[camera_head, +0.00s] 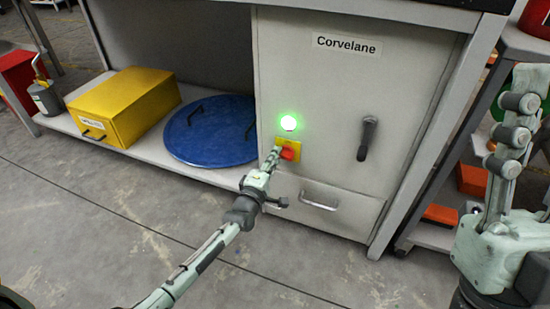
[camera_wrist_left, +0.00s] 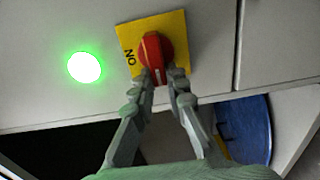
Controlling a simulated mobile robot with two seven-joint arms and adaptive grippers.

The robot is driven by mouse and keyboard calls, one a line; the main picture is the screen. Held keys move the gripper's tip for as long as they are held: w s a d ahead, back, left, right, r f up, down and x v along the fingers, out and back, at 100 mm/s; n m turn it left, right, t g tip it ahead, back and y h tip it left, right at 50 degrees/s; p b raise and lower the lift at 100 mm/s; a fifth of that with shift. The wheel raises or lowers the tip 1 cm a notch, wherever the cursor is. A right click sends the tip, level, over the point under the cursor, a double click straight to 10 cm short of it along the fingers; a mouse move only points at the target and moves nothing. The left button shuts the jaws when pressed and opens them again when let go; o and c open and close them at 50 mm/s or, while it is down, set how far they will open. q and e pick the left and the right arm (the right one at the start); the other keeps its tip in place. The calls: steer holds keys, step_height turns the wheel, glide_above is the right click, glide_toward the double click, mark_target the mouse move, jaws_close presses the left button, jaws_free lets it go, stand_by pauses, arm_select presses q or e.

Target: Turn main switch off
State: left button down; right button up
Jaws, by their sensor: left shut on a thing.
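The main switch is a red rotary knob (camera_wrist_left: 151,50) on a yellow plate (camera_wrist_left: 174,27) on the front of the white cabinet (camera_head: 330,80). The word "ON" shows on the plate in the left wrist view. A round green lamp (camera_head: 288,123) glows just above the switch in the head view. My left gripper (camera_wrist_left: 160,82) is shut on the red knob, its two fingers at either side of the knob's lower end. The fingertips partly cover the knob in the head view.
A dark lever handle (camera_head: 367,138) and a drawer handle (camera_head: 319,201) stick out from the cabinet. A blue round lid (camera_head: 210,133) and a yellow box (camera_head: 125,105) lie on the low shelf to the left. The floor in front is clear.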

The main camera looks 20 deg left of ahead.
stand_by(0.4)
arm_select(q)
steer(key=c, duration=1.5)
jaws_free()
steer(key=shift+c, duration=0.2)
steer(key=s, duration=1.2)
steer(key=shift+a, duration=0.25)
